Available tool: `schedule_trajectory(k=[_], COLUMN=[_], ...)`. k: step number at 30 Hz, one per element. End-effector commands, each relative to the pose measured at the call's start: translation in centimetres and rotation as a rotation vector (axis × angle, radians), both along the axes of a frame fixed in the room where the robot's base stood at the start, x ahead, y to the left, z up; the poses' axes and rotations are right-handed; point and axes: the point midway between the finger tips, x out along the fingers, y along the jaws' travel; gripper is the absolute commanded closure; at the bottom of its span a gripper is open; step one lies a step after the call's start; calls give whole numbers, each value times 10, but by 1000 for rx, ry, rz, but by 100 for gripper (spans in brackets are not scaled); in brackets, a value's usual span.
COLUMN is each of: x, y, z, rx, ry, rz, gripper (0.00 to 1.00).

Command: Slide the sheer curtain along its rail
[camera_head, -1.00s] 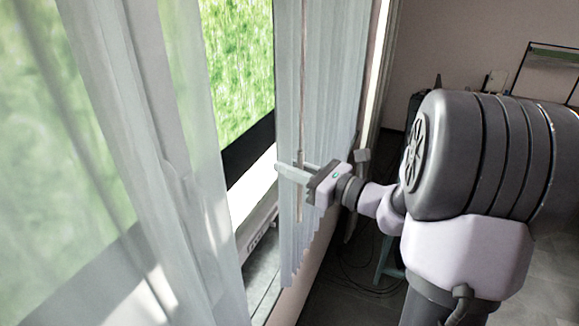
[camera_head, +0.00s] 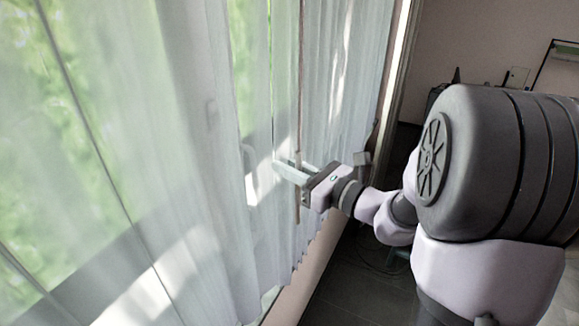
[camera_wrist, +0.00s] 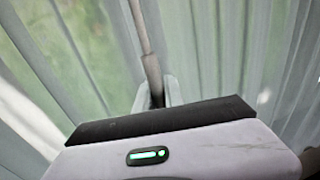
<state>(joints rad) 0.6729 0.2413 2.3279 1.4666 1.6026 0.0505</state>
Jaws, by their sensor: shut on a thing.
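The sheer curtain (camera_head: 340,85) hangs in pale, see-through folds across the window, and green shows through it. A thin brown wand (camera_head: 300,100) hangs upright in front of its folds. My gripper (camera_head: 285,170) is shut on the wand near its lower part, with the fingers pointing left towards the cloth. In the wrist view, the wand (camera_wrist: 144,45) runs down between the two fingertips of my gripper (camera_wrist: 157,95), and the curtain (camera_wrist: 215,45) fills the background on both sides. The curtain's rail is out of view.
Another sheer panel (camera_head: 180,130) covers the left of the picture. A pale wall edge (camera_head: 400,50) stands right of the curtain. Dark floor (camera_head: 350,270) shows below my arm. Dark objects and a framed stand (camera_head: 560,55) are at the back right.

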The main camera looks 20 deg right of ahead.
Motion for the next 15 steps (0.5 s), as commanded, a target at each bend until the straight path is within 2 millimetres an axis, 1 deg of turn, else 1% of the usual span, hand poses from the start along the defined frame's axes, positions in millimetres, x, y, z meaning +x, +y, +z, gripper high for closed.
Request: schedule_trajectory(k=[7,8,9,11,15], x=[-1,-1,-1,-1,-1], y=[2,2,2,2,1], z=[-1,-2,-2,-1,-1], rx=[0,0,1,0,0], ry=[4,4,4,4,4], rz=[4,4,4,4,3], gripper=[100,85,77,65,65])
